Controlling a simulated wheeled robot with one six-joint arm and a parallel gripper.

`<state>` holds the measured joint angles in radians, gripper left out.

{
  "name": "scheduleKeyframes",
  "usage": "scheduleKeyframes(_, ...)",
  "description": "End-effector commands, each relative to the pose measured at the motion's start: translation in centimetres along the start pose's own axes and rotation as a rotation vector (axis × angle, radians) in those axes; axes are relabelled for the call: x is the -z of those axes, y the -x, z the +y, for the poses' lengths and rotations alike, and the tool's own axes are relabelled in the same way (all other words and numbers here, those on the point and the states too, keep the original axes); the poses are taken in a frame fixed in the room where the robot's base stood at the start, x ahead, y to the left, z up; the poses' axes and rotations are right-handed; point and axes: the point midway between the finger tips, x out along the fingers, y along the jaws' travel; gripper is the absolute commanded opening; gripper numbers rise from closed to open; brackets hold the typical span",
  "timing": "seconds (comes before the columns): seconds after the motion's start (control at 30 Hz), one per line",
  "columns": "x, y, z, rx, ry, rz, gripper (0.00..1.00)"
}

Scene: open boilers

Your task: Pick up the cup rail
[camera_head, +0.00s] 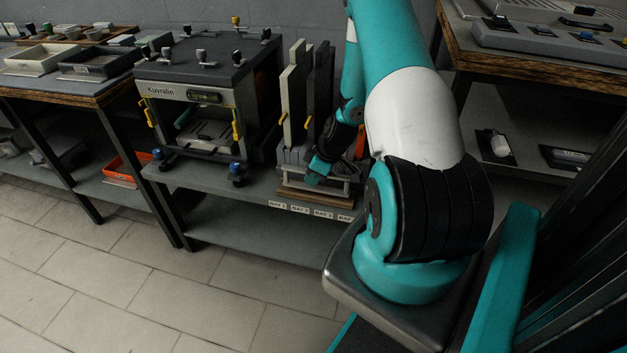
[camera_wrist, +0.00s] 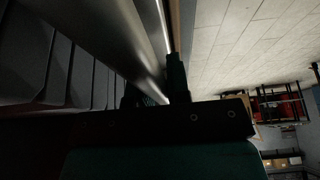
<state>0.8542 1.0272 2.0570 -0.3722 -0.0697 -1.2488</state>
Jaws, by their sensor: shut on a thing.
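The cup rail (camera_wrist: 115,35) shows in the wrist view as a long, smooth grey metal bar running from the top edge down to my fingers. My gripper (camera_wrist: 155,90) is shut on it, with one dark finger on each side. In the head view my gripper (camera_head: 320,172) is low at the front of the bay rack (camera_head: 305,196), below the upright panels. The arm and gripper hide much of the rail there, and I cannot tell whether it is clear of the rack.
Upright grey and dark panels (camera_head: 293,92) stand close behind my gripper. The Kuvralin machine (camera_head: 207,80) is to the left on the same bench. Bay labels (camera_head: 311,211) line the shelf's front edge. The floor (camera_head: 110,270) in front is clear.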

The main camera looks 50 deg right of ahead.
Motion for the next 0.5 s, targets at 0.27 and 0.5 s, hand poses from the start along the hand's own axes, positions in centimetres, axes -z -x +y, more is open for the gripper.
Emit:
scheduleKeyframes(0.27,2.8,6.8,0.1,-0.005,0.003,0.002,0.0)
scheduleKeyframes(0.5,5.1,12.2,0.0,-0.004,0.002,0.002,0.0)
